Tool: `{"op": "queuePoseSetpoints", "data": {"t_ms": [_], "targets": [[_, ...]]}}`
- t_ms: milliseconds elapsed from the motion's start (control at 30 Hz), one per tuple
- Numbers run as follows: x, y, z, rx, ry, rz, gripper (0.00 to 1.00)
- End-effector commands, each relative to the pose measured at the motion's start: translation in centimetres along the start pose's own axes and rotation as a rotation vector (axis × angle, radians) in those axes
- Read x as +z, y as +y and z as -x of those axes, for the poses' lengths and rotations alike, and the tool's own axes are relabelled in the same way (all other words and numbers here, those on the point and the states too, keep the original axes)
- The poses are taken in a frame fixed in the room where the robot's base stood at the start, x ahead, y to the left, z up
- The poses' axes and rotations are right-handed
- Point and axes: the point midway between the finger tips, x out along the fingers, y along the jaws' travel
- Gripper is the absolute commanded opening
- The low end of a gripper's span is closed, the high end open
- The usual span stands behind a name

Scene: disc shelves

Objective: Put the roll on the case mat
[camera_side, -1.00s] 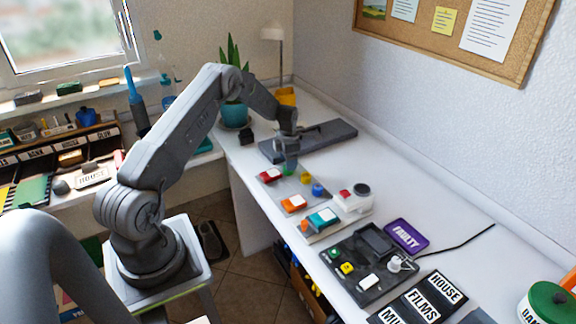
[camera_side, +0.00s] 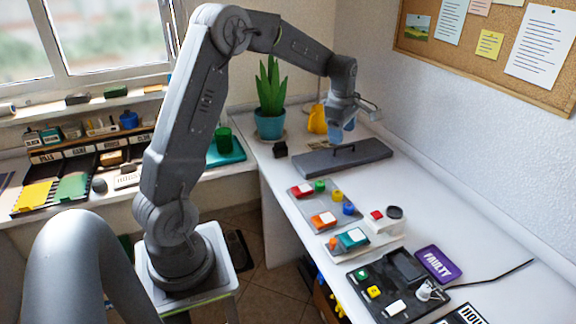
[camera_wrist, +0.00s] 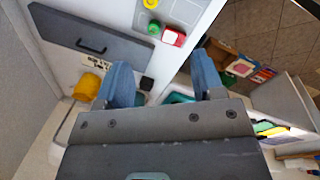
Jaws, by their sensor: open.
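Small coloured round pieces, a green one (camera_side: 319,186), a yellow one (camera_side: 337,195) and a blue one (camera_side: 348,208), stand on a grey mat (camera_side: 309,206). A red case (camera_side: 302,190) and an orange case (camera_side: 323,220) lie on it too. I cannot tell which piece is the roll or which mat is the case mat. My gripper (camera_side: 343,130) is open and empty, raised above the grey slab near the back wall.
A dark grey slab with a handle (camera_side: 318,162) lies behind the mat. A teal case (camera_side: 352,238), a white box with buttons (camera_side: 383,221), a dark tray (camera_side: 385,278) and a purple FAULTY sign (camera_side: 438,262) stand nearer. A potted plant (camera_side: 270,124) stands behind.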

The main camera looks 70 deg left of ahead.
Motion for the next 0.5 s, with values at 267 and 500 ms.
{"op": "queuePoseSetpoints", "data": {"t_ms": [267, 500], "targets": [[5.7, -11.2, 10.1, 0.147, -0.005, -0.784, 0.62], [6.9, -22.3, 13.8, 0.284, 0.047, -1.447, 0.62]]}}
